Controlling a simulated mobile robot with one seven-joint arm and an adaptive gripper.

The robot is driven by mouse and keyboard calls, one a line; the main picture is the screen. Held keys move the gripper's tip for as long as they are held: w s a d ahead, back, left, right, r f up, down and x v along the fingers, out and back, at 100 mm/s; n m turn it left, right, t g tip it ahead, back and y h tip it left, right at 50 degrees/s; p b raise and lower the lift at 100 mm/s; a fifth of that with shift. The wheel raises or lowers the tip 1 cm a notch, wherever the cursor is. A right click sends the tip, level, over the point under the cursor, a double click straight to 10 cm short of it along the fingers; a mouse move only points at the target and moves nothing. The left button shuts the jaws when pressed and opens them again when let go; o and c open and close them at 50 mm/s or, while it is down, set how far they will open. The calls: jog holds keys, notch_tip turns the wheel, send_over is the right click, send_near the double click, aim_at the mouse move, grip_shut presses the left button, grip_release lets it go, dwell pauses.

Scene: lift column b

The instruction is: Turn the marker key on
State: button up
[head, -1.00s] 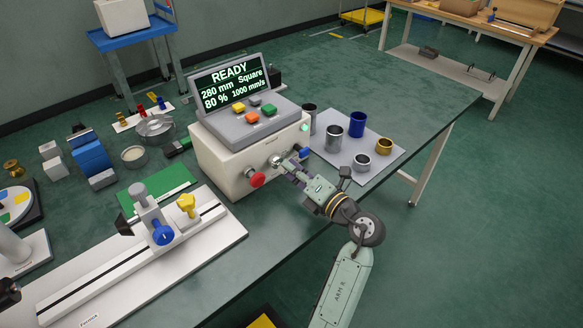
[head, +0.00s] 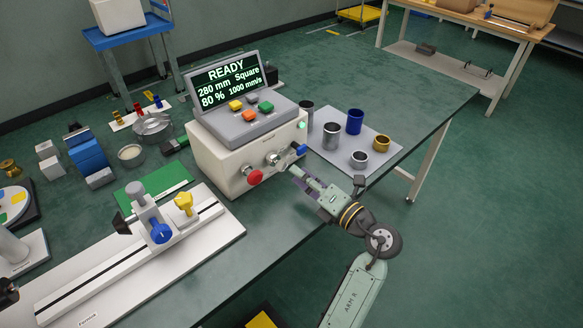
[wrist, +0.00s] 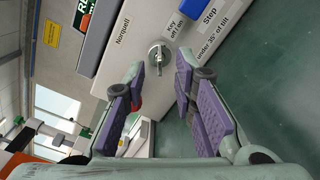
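The marker's control box (head: 222,165) is white and stands on the table with its screen reading READY. A silver key switch (head: 273,159) is on its front face, right of a red button (head: 255,177). In the wrist view the key (wrist: 158,57) sits in a round collar beside a "Key off / on" label (wrist: 175,28), its narrow silver grip pointing toward the bottom of the picture. My gripper (head: 301,172) is open and empty, right of the key and apart from it. Its purple-padded fingers (wrist: 162,92) straddle the line toward the key.
A blue-tipped fitting (head: 301,150) juts from the box near the key. A grey tray (head: 381,150) with several metal and coloured cups lies right of the box. A white rail fixture (head: 110,275) with blue and yellow knobs lies at the front left.

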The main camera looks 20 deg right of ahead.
jog(key=v, duration=0.7)
jog(key=shift+s, duration=0.1)
